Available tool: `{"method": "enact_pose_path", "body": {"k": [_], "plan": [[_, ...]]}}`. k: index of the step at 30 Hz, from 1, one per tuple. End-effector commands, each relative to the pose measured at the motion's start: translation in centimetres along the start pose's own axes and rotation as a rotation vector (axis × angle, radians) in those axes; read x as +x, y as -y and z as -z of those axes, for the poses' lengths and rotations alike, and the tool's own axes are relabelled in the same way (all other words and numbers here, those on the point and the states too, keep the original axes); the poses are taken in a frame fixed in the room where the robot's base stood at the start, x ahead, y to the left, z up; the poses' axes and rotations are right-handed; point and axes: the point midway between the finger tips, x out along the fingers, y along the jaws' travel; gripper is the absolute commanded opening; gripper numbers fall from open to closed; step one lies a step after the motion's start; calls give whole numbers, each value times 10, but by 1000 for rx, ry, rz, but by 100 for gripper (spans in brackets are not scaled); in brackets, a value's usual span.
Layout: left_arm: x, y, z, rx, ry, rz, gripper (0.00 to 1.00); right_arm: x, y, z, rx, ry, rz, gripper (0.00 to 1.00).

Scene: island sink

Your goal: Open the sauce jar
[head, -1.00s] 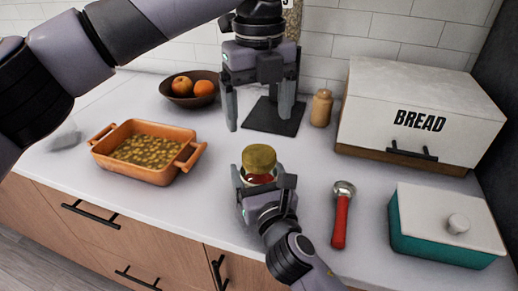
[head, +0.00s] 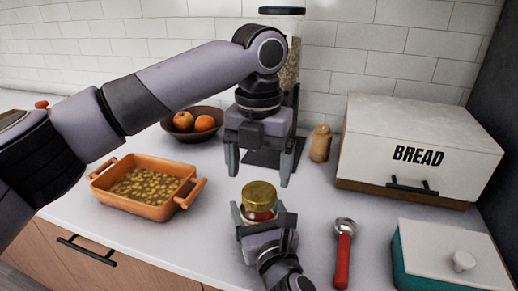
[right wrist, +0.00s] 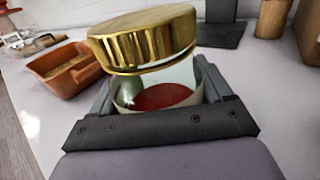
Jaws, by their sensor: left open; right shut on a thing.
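The sauce jar (head: 262,214) is clear glass with red sauce inside and a gold lid (head: 259,194) on top. It stands upright near the counter's front edge. My right gripper (head: 263,220) is shut around the jar's body, below the lid. The right wrist view shows the lid (right wrist: 145,40) above the jar's glass (right wrist: 168,80), with red sauce (right wrist: 160,97) lower down. My left gripper (head: 259,174) points down, open and empty, just above and behind the lid in the head view, with its fingers spread apart. It does not appear to touch the lid.
An orange baking dish (head: 144,188) stands to the left, with a fruit bowl (head: 180,127) behind it. A red-handled scoop (head: 343,258), a teal box with a white lid (head: 450,260) and a bread box (head: 415,150) stand to the right. A small wooden shaker (head: 320,145) is behind.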

Motion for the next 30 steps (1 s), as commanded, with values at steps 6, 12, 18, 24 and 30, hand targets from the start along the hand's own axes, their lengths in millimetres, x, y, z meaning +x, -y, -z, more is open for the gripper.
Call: {"method": "enact_pose_path", "body": {"k": [6, 12, 18, 24, 30], "plan": [[30, 0, 0, -1, -1, 0, 87, 0, 0, 1, 1, -3, 0, 0], [40, 0, 0, -1, 0, 0, 87, 0, 0, 1, 1, -3, 0, 0], [41, 0, 0, -2, 0, 0, 87, 0, 0, 1, 1, -3, 0, 0], [40, 0, 0, -2, 0, 0, 32, 0, 0, 2, 1, -3, 0, 0], [40, 0, 0, -12, 0, 0, 29, 0, 0, 2, 1, -3, 0, 0]]}}
